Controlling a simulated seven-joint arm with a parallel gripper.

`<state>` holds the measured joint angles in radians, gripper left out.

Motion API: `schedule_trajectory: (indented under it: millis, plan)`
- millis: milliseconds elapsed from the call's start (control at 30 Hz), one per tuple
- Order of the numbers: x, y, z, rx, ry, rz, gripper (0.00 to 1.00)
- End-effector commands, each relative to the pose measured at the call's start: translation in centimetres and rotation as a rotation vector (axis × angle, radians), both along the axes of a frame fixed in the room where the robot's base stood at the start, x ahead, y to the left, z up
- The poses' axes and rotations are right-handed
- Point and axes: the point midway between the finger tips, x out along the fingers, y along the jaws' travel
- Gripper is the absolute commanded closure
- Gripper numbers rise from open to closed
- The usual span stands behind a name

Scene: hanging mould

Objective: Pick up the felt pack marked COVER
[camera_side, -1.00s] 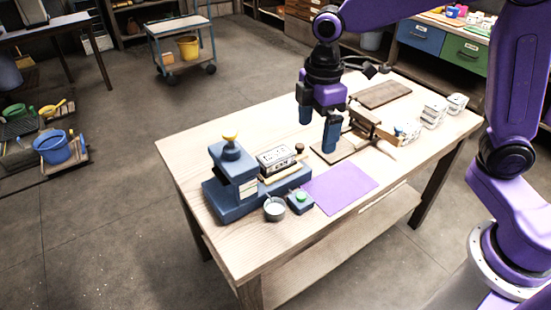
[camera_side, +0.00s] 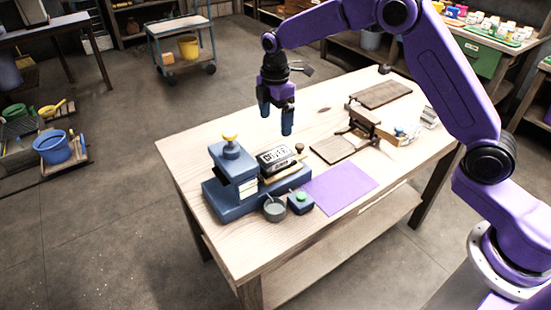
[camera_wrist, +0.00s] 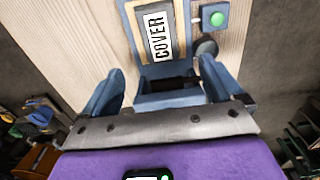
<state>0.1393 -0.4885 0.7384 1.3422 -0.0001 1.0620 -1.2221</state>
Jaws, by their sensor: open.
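The felt pack marked COVER (camera_side: 274,159) lies on the bed of the blue press (camera_side: 231,191), to the right of its upright head. Its white label with black letters also shows in the wrist view (camera_wrist: 156,36). My gripper (camera_side: 276,122) is open and empty, pointing down above the table, above the pack and a little beyond it in the side view. In the wrist view the two blue fingers (camera_wrist: 160,82) stand apart, and the pack shows ahead between them. Nothing is between the fingers.
A small blue box with a green button (camera_side: 300,202) and a grey cup (camera_side: 274,209) stand in front of the press. A purple sheet (camera_side: 340,187) lies to the right. A wooden hinged board (camera_side: 333,148) stands farther back. The press head rises close beside the pack.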

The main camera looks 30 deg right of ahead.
Motion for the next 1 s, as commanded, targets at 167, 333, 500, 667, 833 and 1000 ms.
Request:
schedule_trajectory:
  millis: [167, 333, 500, 667, 833, 1000]
  plan:
    - [-0.1, 0.0, -3.6, -0.002, 0.004, -0.001, 0.06]
    - [-0.1, 0.0, -6.2, -0.001, 0.003, 0.000, 0.06]
    - [0.0, 0.0, -7.4, 0.000, 0.000, 0.000, 0.06]
    - [0.0, -0.1, -8.6, -0.001, 0.002, -0.001, 0.06]
    - [0.0, -0.1, -11.1, -0.001, 0.002, 0.000, 0.06]
    - [0.1, -0.1, -12.5, 0.000, 0.000, 0.000, 0.06]
